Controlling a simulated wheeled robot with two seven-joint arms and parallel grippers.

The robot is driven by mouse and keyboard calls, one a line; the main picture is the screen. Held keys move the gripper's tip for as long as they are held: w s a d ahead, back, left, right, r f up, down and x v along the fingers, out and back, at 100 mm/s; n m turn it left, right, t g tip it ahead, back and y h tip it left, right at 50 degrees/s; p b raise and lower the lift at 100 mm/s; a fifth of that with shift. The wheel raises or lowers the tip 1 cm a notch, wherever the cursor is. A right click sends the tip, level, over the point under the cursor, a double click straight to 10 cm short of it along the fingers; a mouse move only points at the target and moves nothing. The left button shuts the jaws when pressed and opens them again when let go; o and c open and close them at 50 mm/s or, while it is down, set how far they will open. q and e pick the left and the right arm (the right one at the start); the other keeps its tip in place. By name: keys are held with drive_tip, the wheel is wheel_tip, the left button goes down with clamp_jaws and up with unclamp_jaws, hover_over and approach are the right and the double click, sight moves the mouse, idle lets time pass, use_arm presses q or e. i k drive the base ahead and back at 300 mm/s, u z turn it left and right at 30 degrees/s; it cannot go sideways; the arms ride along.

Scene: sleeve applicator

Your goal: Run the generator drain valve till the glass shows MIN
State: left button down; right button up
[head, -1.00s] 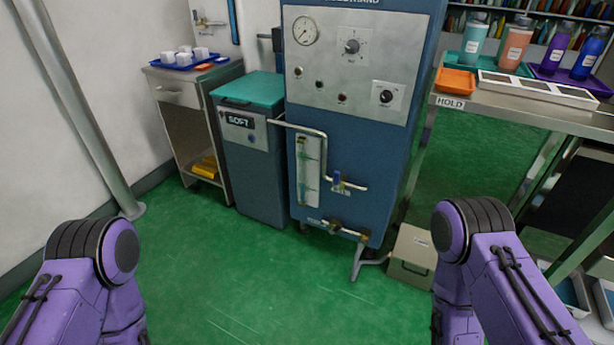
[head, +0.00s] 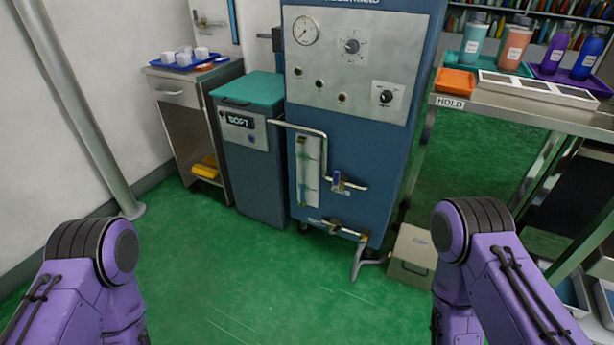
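The generator is a tall blue cabinet (head: 350,215) with a grey control panel. A sight glass (head: 308,171) is mounted upright on its lower front; its level and MIN mark are too small to read. A blue-handled valve (head: 339,182) sits on the pipe right of the glass. A brass valve (head: 334,225) sits low on the front, on the pipe leading to a grey drain hose (head: 360,260). Which way its handle is turned is hard to tell. My two purple arms show at the lower left and lower right, apart from the cabinet. Both grippers are out of view.
A dark softener bin (head: 250,160) with a teal lid stands left of the cabinet. A beige box (head: 412,258) is on the floor at its right. A steel table (head: 520,112) with bottles and trays stands at the right. The green floor (head: 240,285) in front is clear.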

sight(335, 229)
drive_tip(key=u, duration=0.2)
drive_tip(key=k, duration=0.3)
drive_tip(key=u, duration=1.15)
drive_tip(key=i, duration=0.85)
drive_tip(key=z, duration=1.25)
drive_tip(key=i, duration=0.55)
drive_tip(key=z, duration=0.6)
